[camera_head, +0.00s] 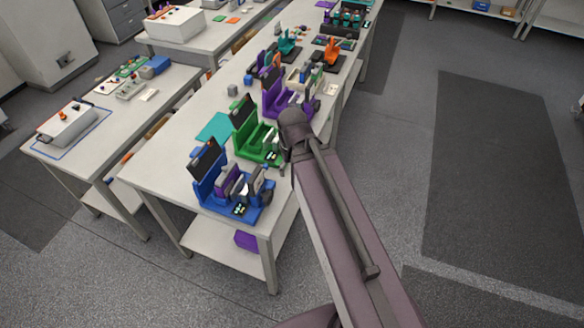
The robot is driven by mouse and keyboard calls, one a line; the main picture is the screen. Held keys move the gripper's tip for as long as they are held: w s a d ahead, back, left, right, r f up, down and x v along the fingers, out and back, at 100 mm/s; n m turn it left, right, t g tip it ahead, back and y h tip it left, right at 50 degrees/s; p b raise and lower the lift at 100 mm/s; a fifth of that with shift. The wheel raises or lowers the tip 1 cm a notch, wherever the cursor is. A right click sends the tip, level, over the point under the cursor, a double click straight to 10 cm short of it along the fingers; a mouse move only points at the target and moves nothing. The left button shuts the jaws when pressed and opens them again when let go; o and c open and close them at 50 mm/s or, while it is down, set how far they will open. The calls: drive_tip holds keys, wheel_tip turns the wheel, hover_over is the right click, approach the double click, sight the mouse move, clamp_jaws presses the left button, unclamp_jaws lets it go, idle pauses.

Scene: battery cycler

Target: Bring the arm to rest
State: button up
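My arm stretches from the lower right up to a dark rounded joint beside the right edge of the long white table (165,170). My gripper cannot be made out; the part of the arm past that joint is hidden or too small to tell. Close to the joint on the table stand a green cycler fixture (246,146) and a purple one (275,104). A blue fixture (212,192) stands at the table's near end.
More fixtures, with teal (287,44) and orange (332,52) parts, line the table farther back. A teal sheet (215,128) lies flat. A side table (62,165) stands left. A purple bin (246,240) sits on the lower shelf. The floor on the right is clear.

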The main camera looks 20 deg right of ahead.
wheel_tip(320, 180, down, 8)
drive_tip(key=b, duration=0.8)
drive_tip(key=shift+f, duration=0.15)
